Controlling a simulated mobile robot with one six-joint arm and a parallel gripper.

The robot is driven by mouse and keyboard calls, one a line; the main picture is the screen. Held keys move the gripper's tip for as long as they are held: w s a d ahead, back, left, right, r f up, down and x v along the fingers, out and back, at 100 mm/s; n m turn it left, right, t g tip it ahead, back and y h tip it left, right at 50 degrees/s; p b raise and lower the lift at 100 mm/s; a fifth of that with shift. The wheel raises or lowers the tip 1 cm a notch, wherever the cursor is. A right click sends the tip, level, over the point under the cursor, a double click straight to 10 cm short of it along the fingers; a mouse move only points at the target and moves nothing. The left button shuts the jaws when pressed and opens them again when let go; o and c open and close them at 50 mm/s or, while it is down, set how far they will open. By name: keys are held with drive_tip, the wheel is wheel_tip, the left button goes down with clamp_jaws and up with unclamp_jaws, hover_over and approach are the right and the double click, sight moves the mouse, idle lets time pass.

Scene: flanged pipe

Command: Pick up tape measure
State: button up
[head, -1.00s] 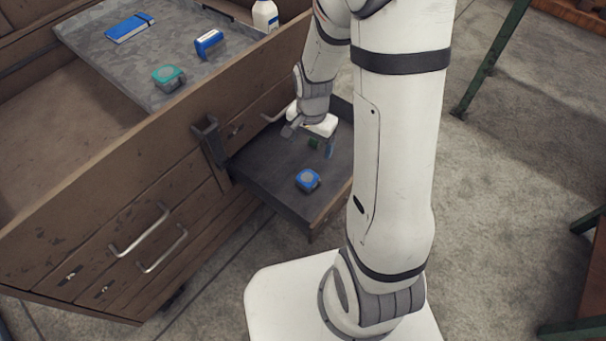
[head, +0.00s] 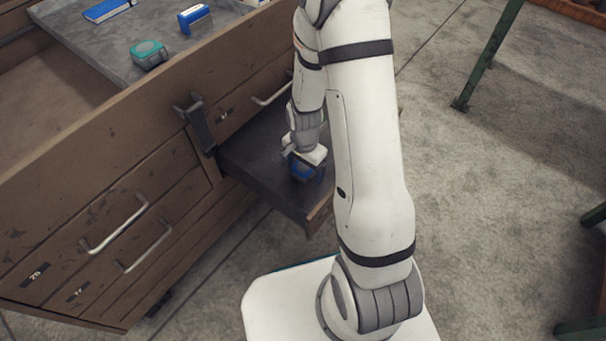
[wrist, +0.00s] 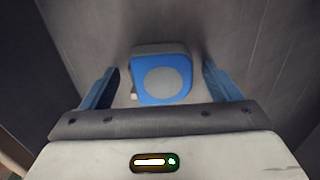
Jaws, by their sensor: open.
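A blue tape measure (head: 299,170) with a grey round face lies in the open drawer (head: 250,165). In the wrist view the blue tape measure (wrist: 162,80) is centred ahead of my gripper (wrist: 160,70). The two blue fingers are open, one on each side of it, with gaps showing between them and its sides. In the head view my gripper (head: 301,160) is right over the tape measure and hides part of it. A second tape measure, teal with a grey face (head: 149,54), sits on the grey bench top.
The wooden drawer cabinet (head: 100,190) has metal handles and a dark bracket (head: 197,123) beside the open drawer. A blue-and-white item (head: 194,19) and a blue notebook (head: 106,10) lie on the bench top. Green metal legs (head: 487,55) stand at right.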

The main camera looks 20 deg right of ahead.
drive_tip(key=shift+f, duration=0.1)
drive_tip(key=shift+c, duration=0.3)
drive_tip(key=c, duration=1.2)
